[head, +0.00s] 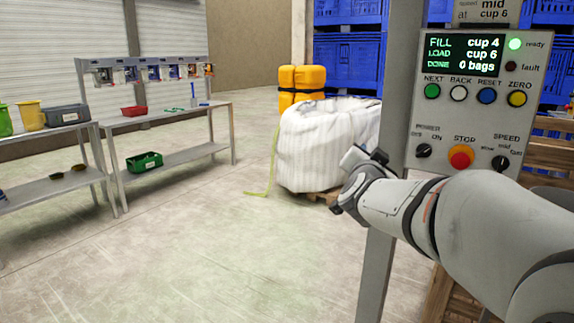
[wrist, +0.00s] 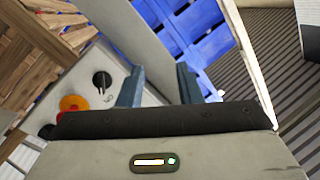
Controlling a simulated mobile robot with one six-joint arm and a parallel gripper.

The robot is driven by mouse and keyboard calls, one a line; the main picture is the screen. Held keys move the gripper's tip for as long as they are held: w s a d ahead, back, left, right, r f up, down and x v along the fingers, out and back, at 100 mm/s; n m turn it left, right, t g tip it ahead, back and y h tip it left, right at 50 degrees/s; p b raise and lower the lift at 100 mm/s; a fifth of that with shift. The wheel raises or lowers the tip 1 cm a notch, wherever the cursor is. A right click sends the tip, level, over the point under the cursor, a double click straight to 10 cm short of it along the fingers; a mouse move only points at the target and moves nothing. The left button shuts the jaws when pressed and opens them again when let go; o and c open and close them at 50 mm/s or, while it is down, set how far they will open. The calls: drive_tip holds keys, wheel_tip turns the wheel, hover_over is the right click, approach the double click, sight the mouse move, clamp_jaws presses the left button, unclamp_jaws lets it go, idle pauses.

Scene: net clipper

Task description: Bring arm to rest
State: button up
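My arm reaches in from the lower right of the head view, bent across the lower edge of the control panel (head: 468,110). My gripper (head: 352,180) is at its far end, in front of the panel's grey post and left of the panel. In the wrist view my gripper (wrist: 158,88) has its two blue-grey fingers apart, with nothing between them. The panel (wrist: 130,75) shows tilted beyond the left finger, with its red stop button and a black knob. I cannot tell how far the fingers are from the panel.
A white bulk bag (head: 318,145) stands on a pallet behind my gripper. Blue crates (head: 345,60) are stacked at the back. Metal benches (head: 175,158) with cups and trays stand at the left. The floor (head: 190,250) between is clear.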

drive_tip(key=s+a+n+g+y+p, duration=0.6)
drive_tip(key=s+a+n+y+p, duration=0.1)
drive_tip(key=s+p, duration=0.35)
drive_tip(key=s+d+f+n+g+p, duration=0.1)
drive_tip(key=s+g+p, duration=0.3)
drive_tip(key=s, duration=0.6)
drive_tip(key=s+d+f+n+g+h+p, duration=0.1)
drive_tip(key=s+g+p, duration=0.3)
drive_tip(key=s, duration=0.6)
drive_tip(key=shift+s+d+f+n+g+p, duration=0.2)
drive_tip(key=shift+f+n+g+p, duration=0.15)
drive_tip(key=shift+f+n, duration=0.4)
